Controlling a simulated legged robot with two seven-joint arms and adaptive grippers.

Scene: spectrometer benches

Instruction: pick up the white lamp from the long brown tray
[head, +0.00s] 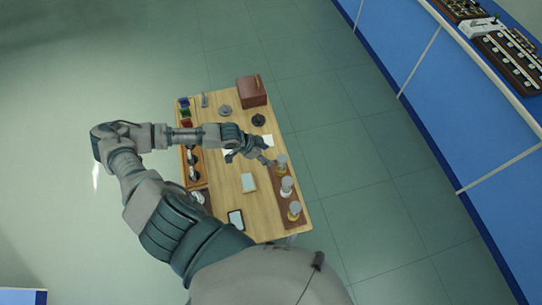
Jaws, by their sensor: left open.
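The long brown tray (276,182) lies along the right edge of the wooden table and holds a row of small lamps. The white lamp (287,184) stands upright in the middle of the row. A grey and yellow lamp (281,160) stands beyond it, and another (295,209) stands nearer to me. My left gripper (266,160) is open over the table, just left of the tray's far end and close to the far lamp. It appears empty and apart from the white lamp. My right gripper is not in view.
A brown box (251,91) and dark round pieces stand at the table's far end. A pale pad (248,182) and a dark-framed tablet (236,219) lie left of the tray. A rack (191,166) lines the left edge. A blue bench (440,90) stands farther right, across open floor.

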